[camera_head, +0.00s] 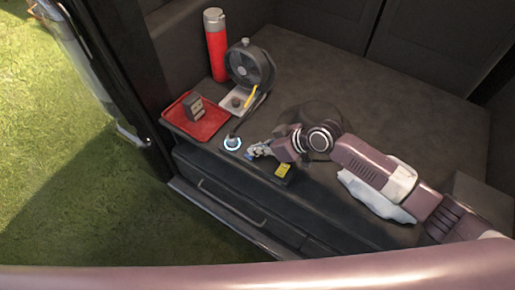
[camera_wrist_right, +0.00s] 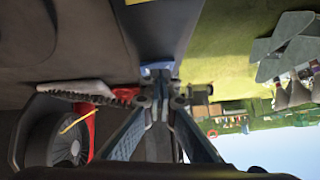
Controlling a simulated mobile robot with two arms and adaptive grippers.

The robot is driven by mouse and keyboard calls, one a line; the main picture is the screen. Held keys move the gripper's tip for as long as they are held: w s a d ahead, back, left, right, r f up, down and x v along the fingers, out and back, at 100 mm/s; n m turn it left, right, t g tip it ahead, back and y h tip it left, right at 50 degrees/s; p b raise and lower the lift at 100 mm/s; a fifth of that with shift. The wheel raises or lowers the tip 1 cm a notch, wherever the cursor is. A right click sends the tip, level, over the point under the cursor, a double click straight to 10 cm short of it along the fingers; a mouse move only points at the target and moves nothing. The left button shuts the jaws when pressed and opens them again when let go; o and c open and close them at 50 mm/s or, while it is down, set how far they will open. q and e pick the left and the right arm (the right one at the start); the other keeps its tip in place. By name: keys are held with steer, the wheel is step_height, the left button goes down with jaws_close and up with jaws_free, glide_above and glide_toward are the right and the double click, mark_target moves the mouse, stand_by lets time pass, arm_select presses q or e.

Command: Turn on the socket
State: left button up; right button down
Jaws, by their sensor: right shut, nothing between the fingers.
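A small round fitting with a glowing bluish-white ring (camera_head: 232,143) sits near the front edge of the dark vehicle floor; it may be the socket, but I cannot tell for sure. My right gripper (camera_head: 252,153) is just to its right, low and close to the floor edge. Its fingers are shut and empty. In the right wrist view the closed fingertips (camera_wrist_right: 160,98) are by a small blue part (camera_wrist_right: 157,68), beside a dark block with a yellow edge (camera_wrist_right: 158,25). Whether they touch it is unclear. My left gripper is out of view.
A red tray (camera_head: 207,126) holds a small dark box (camera_head: 194,107). A black fan (camera_head: 250,66) and a red bottle (camera_head: 216,50) stand behind. A yellow label (camera_head: 283,170) is right of the gripper. A white cloth (camera_head: 375,198) lies under my arm. The back floor is clear.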

steer(key=shift+a+r+p, duration=0.1)
steer(key=shift+r+p, duration=0.45)
steer(key=shift+r, duration=0.05)
step_height(320, 180, up, 3)
steer(key=p, duration=0.3)
steer(key=shift+s+r, duration=0.15)
steer(key=s+b+v, duration=0.1)
steer(key=v, duration=0.8)
steer(key=shift+s+a, duration=0.15)
steer(key=shift+s, duration=0.25)
steer(key=shift+a, duration=0.1)
